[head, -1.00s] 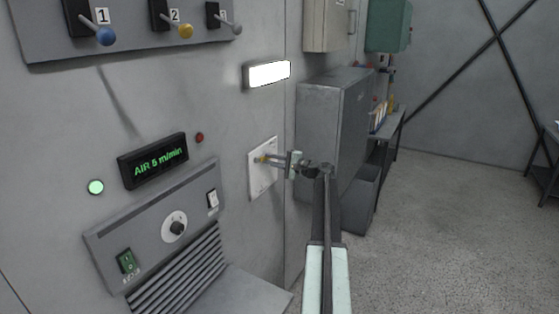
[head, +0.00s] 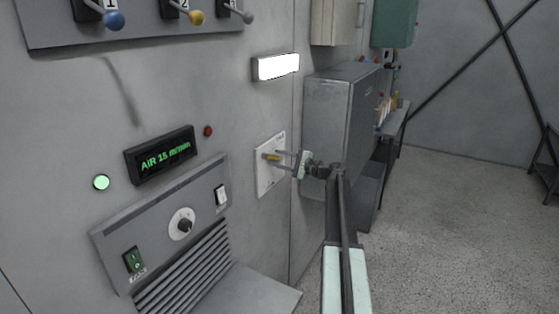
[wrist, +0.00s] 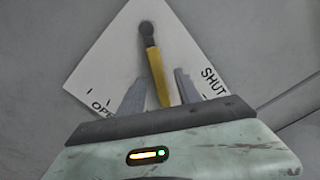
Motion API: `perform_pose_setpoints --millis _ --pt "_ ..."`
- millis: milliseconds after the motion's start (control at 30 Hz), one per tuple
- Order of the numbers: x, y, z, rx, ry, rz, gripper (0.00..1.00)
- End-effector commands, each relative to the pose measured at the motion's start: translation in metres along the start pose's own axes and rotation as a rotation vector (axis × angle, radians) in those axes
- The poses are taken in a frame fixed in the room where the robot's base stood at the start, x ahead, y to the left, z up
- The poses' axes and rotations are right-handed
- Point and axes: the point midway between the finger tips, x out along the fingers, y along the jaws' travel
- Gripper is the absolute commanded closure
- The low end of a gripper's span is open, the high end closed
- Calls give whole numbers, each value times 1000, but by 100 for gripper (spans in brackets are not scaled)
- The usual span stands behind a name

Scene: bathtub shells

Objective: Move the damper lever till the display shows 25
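The damper lever is a yellow handle (head: 270,156) on a white wall plate (head: 264,182). In the wrist view the lever (wrist: 156,75) runs from a dark pivot near the top down between my fingers, and the plate (wrist: 103,62) carries the words OPEN at lower left and SHUT at right. My gripper (head: 279,159) is at the plate; in the wrist view its fingers (wrist: 160,82) stand apart on either side of the lever with visible gaps. The display (head: 161,154) reads AIR 15 m/min in green.
Left of the plate is a grey control panel (head: 160,215) with a knob, switches and a vent. Three numbered levers (head: 180,14) are above. A lit lamp (head: 275,67) is over the plate. A grey cabinet (head: 328,115) stands to the right; the floor beyond is clear.

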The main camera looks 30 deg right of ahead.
Motion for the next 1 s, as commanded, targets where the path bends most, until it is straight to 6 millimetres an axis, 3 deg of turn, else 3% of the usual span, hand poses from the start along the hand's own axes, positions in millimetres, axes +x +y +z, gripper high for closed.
perform_pose_setpoints --millis 300,700,1000 --pt "-1 1 4 0 -7 2 60" --pt "-68 2 4 0 -4 2 60" --pt "-73 2 3 0 -6 3 60"
